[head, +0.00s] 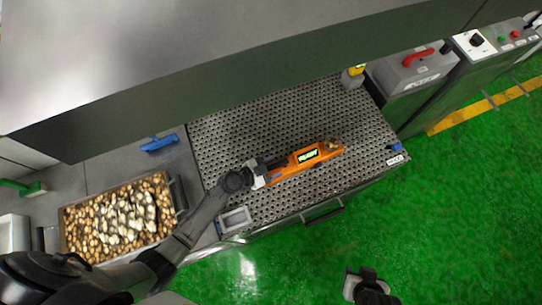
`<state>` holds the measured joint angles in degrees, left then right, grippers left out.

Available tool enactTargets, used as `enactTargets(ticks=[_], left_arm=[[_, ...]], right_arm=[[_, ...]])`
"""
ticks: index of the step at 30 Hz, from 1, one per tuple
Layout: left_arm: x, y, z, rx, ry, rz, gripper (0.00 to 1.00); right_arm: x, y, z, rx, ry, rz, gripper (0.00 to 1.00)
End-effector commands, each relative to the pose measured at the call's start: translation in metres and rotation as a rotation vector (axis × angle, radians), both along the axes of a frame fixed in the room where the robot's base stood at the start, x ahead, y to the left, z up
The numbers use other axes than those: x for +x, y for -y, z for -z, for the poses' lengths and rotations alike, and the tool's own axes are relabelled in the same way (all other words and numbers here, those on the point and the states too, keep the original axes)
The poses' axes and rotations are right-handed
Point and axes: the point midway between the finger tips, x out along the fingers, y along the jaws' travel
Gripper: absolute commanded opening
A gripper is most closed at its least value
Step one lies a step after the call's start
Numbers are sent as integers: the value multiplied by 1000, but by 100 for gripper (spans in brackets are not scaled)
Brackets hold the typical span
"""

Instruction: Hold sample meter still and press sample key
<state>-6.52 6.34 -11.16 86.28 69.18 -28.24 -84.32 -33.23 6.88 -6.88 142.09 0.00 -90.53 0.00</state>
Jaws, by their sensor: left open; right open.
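The sample meter (290,165) is an orange, elongated handheld device with a small lit green display. It lies at a slant on the perforated metal worktop (245,130), with a small brownish part at its right tip. My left gripper (266,171) comes in from the left and is open at the meter's left end; whether its fingers touch the meter cannot be told. The sample key is too small to make out. My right gripper (362,277) is open and empty at the bottom of the view, over the green floor, well away from the meter.
A tray (64,222) of brown and pale pieces stands at the left. A small grey dish (235,219) sits at the worktop's front edge. A blue object (159,144) lies at the back left. A large metal housing (230,60) overhangs the back. Green floor lies in front.

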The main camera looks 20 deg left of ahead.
Motion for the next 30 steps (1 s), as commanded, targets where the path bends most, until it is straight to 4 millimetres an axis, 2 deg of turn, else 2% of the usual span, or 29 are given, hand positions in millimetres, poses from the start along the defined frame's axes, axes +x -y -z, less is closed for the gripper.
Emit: enactTargets(ticks=[2,17,30], left_arm=[[0,0,0,0,0,0,48],[0,0,0,0,0,0,0],[0,0,2,1,-1,0,0]], right_arm=[[0,0,0,0,0,0,43],[0,0,0,0,0,0,43],[0,0,2,0,0,0,43]])
